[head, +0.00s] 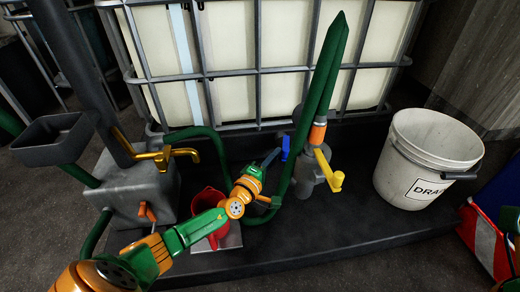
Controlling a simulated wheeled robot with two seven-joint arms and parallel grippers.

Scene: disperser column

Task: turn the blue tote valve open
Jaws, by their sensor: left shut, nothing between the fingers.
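The blue valve handle (285,148) stands roughly upright at the low front of the caged white tote (285,88). My left arm reaches in from the lower left across the red jug. My left gripper (273,157) is dark and small in the head view, just left of the blue handle. It is shut and empty. I cannot tell whether its tips touch the handle. The valve body behind is mostly hidden by the gripper and the green hose. My right gripper is not in view.
A yellow handle (329,170) on a grey pump fitting stands close right, with thick green hoses (318,105) rising above it. A red jug (208,215) sits under my left arm. A brass tap (170,155) is at left, a white drain bucket (428,155) at right.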

